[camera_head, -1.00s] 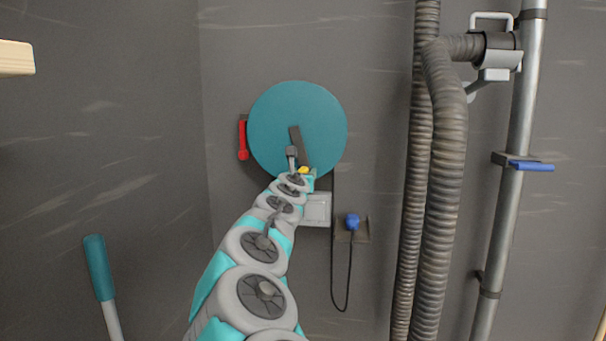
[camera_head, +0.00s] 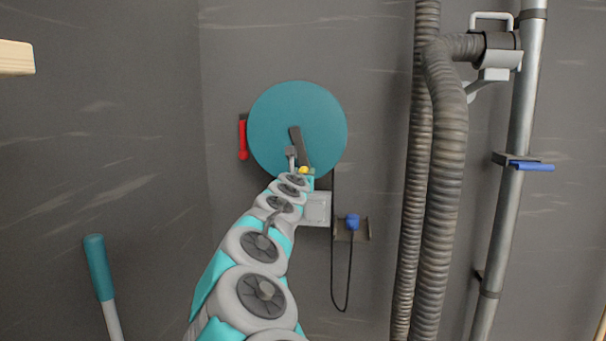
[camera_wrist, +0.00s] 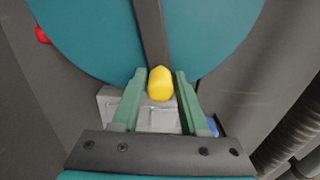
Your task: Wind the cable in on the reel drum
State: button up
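The reel drum (camera_head: 298,112) is a large teal disc on the grey back wall. It also fills the top of the wrist view (camera_wrist: 90,35). A dark crank arm (camera_head: 296,138) runs from its middle down to a yellow knob (camera_head: 303,170) near the lower rim. The black cable (camera_head: 349,275) hangs in a loop below the drum, beside a blue plug (camera_head: 352,221) at a small bracket.
A red lever (camera_head: 243,140) is at the drum's left edge. A pale grey box (camera_head: 316,208) is below the drum. Ribbed hoses (camera_head: 440,190) and a metal pipe (camera_head: 510,215) with a blue handle (camera_head: 531,167) stand to the right. A teal-gripped handle (camera_head: 99,268) rises at lower left.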

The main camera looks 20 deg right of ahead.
jog(key=s+d+r+p, duration=0.2)
jog(key=p, duration=0.1)
jog(key=shift+d+r, duration=0.15)
jog(key=shift+d, duration=0.25)
jog(key=shift+s+d+p, duration=0.15)
jog(key=shift+d+p, duration=0.15)
jog(key=shift+p, duration=0.1)
jog(key=r+p, duration=0.1)
jog(key=d+r+p, duration=0.1)
jog(key=s+d+r+p, duration=0.1)
jog(key=shift+s+r+p, duration=0.1)
jog(key=shift+r+p, duration=0.25)
jog(key=shift+s+d+r, duration=0.1)
jog(key=shift+s+r, duration=0.05)
